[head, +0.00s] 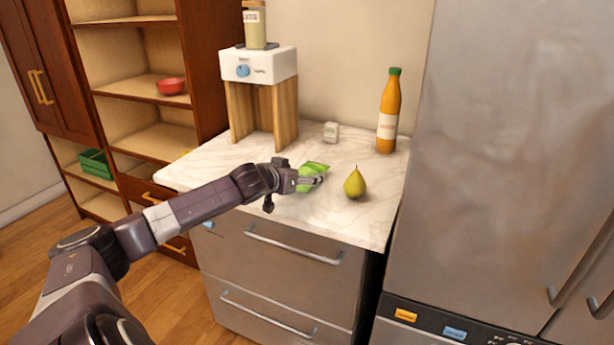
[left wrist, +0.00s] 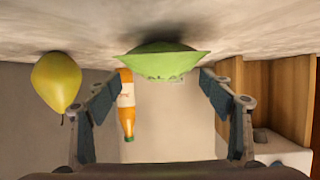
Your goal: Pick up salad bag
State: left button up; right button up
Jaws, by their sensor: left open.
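The green salad bag (head: 313,170) lies on the marble counter, partly hidden behind my left gripper in the head view. My left gripper (head: 318,181) reaches in from the left, low over the counter, right at the bag. In the left wrist view, which is upside down, the salad bag (left wrist: 163,62) sits ahead of and between the two spread fingers of the left gripper (left wrist: 150,95). The fingers are open; whether they touch the bag I cannot tell. My right gripper is not in view.
A pear (head: 355,183) stands close to the right of the bag. An orange bottle (head: 389,115) and a small white container (head: 331,132) stand behind. A white appliance on wooden legs (head: 260,66) is at the back left. A steel fridge (head: 490,150) bounds the right.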

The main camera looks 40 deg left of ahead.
aim_at(306, 170)
pick_arm(q)
jog(key=x, duration=0.3)
jog(key=shift+a+r+p, duration=0.15)
jog(key=shift+a+p, duration=0.05)
jog(key=shift+p, duration=0.15)
jog(key=shift+w+a+f, duration=0.1)
jog(key=shift+w+f, duration=0.25)
jog(key=shift+w, duration=0.25)
jog(key=shift+c, duration=0.4)
jog(key=c, duration=1.3)
jog(key=shift+c, duration=0.3)
